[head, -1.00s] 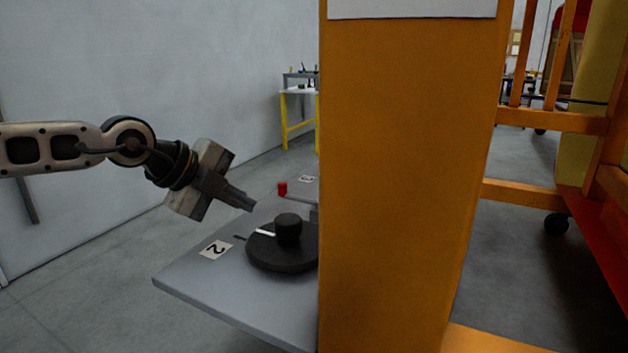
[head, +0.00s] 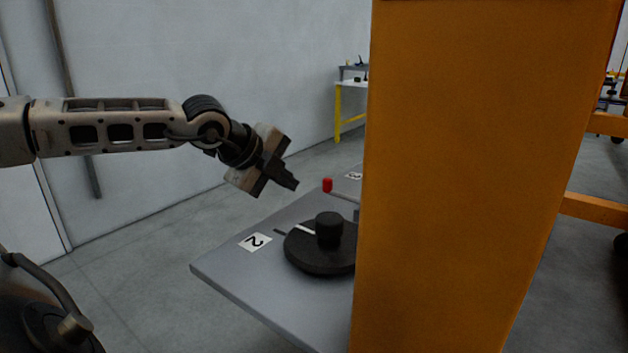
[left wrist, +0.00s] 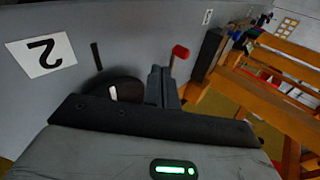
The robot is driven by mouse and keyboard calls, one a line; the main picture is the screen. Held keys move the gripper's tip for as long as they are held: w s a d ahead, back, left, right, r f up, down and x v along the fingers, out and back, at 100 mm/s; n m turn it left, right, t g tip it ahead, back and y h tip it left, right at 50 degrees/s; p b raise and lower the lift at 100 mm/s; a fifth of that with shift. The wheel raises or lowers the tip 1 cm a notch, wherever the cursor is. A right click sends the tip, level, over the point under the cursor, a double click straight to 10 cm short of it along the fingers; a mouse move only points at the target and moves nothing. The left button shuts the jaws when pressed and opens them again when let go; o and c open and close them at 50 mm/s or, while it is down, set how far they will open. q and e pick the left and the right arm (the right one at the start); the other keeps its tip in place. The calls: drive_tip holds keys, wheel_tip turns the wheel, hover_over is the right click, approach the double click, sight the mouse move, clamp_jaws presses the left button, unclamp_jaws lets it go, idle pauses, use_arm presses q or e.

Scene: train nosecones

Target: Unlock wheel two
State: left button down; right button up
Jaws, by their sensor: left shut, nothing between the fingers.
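Wheel two is a black round disc (head: 305,257) with a raised black knob (head: 329,228) and a white mark on its top. It lies on a grey panel (head: 235,273) beside a white label with a 2 (head: 255,242). A dark line on the panel points at the white mark, roughly in line with it. My left gripper (head: 293,184) is shut and empty, above and to the left of the wheel, apart from it. In the left wrist view its fingers (left wrist: 160,87) cover part of the wheel (left wrist: 118,86). My right gripper is not in view.
An orange post (head: 465,180) stands close on the right and hides the wheel's right edge. A red knob (head: 327,185) and a label with a 3 (head: 354,176) are farther back. A yellow-legged table (head: 338,110) stands by the wall. Floor left of the panel is clear.

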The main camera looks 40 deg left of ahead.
sight(325, 190)
use_arm(q)
drive_tip(key=x, duration=0.1)
drive_tip(key=p+x, duration=0.1)
drive_tip(key=x, duration=0.2)
drive_tip(key=shift+w+r+p, duration=0.15)
drive_tip(key=shift+w+p, duration=0.25)
drive_tip(key=shift+w, duration=0.2)
drive_tip(key=shift+w+p, duration=0.7)
drive_tip(key=shift+w, duration=0.55)
drive_tip(key=shift+w+d, duration=0.1)
drive_tip(key=shift+w, duration=0.1)
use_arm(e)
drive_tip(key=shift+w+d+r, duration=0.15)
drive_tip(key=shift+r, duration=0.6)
